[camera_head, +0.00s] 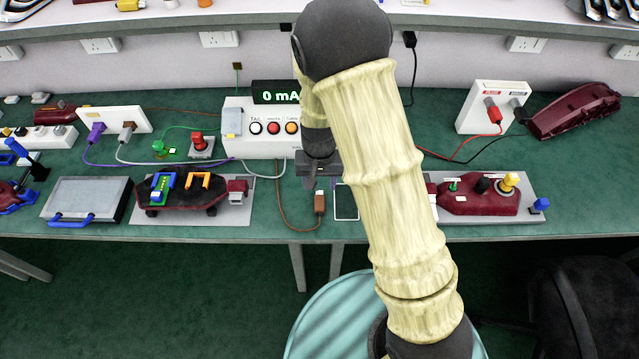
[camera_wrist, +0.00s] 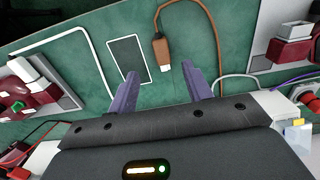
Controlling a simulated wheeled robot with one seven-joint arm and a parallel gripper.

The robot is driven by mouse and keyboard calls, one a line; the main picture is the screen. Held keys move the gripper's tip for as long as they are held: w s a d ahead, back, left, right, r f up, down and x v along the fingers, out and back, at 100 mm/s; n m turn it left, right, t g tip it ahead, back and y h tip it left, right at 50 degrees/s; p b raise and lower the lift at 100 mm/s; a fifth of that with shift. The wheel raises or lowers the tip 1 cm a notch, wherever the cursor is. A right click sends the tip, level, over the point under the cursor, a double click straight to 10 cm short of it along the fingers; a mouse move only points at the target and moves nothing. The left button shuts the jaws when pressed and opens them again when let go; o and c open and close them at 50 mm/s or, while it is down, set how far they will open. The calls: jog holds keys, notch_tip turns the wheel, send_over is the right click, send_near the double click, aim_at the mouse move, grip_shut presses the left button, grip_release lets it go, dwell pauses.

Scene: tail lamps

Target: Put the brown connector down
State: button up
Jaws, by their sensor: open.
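The brown connector (camera_head: 320,203) lies on the green bench top near its front edge, with its brown cable running back from it. In the wrist view the connector (camera_wrist: 161,48) shows a pale metal tip pointing towards my gripper. My gripper (camera_wrist: 159,72) is open and empty, its two purple-grey fingers spread apart. The connector's tip appears between and just ahead of the fingertips, and no finger touches it. In the head view my gripper (camera_head: 320,180) is just behind the connector, partly hidden by my arm. A dark rectangle with a white outline (camera_head: 346,203) is right of the connector.
A white meter box (camera_head: 262,147) reading "0 mA" stands behind. A dark red lamp on a grey plate (camera_head: 182,194) is to the left, another lamp (camera_head: 480,196) to the right. Cables cross the bench. The white-outlined rectangle (camera_wrist: 128,60) is bare.

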jog(key=shift+s, duration=0.1)
dwell(0.3)
jog(key=s+d+r+t, duration=0.2)
jog(key=s+d+r, duration=0.8)
jog(key=d+r, duration=0.3)
jog(key=shift+s+d+r+t, duration=0.3)
jog(key=shift+s+r, duration=0.1)
jog(key=shift+r, duration=0.55)
